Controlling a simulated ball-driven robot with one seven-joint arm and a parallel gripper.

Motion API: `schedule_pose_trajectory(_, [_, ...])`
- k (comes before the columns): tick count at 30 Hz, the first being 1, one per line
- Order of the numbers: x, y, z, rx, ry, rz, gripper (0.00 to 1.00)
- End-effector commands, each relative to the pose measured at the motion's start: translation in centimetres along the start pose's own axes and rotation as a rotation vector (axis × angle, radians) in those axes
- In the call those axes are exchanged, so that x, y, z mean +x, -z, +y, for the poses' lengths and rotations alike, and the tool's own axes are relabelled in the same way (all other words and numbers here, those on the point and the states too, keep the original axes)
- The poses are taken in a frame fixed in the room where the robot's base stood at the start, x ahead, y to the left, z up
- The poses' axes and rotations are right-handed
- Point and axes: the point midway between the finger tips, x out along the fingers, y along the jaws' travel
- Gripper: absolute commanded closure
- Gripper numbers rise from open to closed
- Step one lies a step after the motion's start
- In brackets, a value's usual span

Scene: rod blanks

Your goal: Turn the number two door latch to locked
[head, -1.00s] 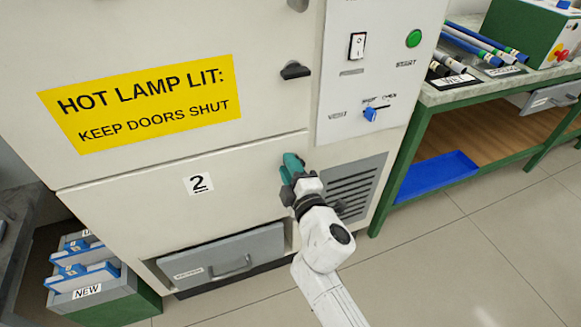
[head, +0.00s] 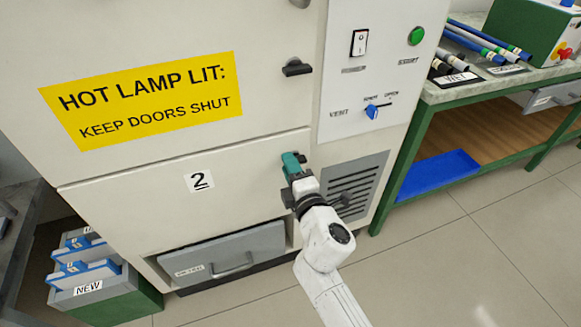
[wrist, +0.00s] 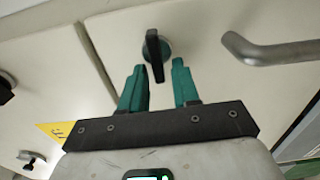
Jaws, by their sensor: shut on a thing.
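The number two door (head: 130,215) is the lower cream panel, marked with a white "2" label (head: 199,181), and it looks shut. Its latch is hidden behind my gripper in the head view. In the wrist view the latch (wrist: 154,47) is a black lever on a round base, with its free end pointing down between my fingers. My gripper (head: 291,164) has teal fingers and is shut on the latch. In the wrist view the fingers (wrist: 159,75) stand on either side of the lever's end.
A similar black latch (head: 297,68) sits on the door above, by the yellow sign (head: 140,100). A metal bar handle (wrist: 270,50) stands out right of the latch. A control panel (head: 375,65) and a vent grille (head: 350,190) are right of my gripper. Open floor (head: 440,270) lies in front.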

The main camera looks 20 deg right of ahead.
Motion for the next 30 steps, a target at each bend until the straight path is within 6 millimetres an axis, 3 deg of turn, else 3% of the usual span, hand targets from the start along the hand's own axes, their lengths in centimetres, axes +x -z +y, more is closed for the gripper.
schedule_pose_trajectory(2, [0.0, 0.1, -0.1, 0.001, 0.003, 0.001, 1.00])
schedule_pose_trajectory(3, [0.0, 0.1, -0.1, 0.001, 0.003, 0.001, 0.65])
schedule_pose_trajectory(4, [0.0, 0.1, -0.1, 0.001, 0.002, 0.001, 0.63])
schedule_pose_trajectory(14, [-0.5, 0.0, -0.1, 0.001, 0.002, 0.000, 0.63])
schedule_pose_trajectory(30, [-9.3, 0.1, -0.3, 0.001, 0.003, 0.001, 0.63])
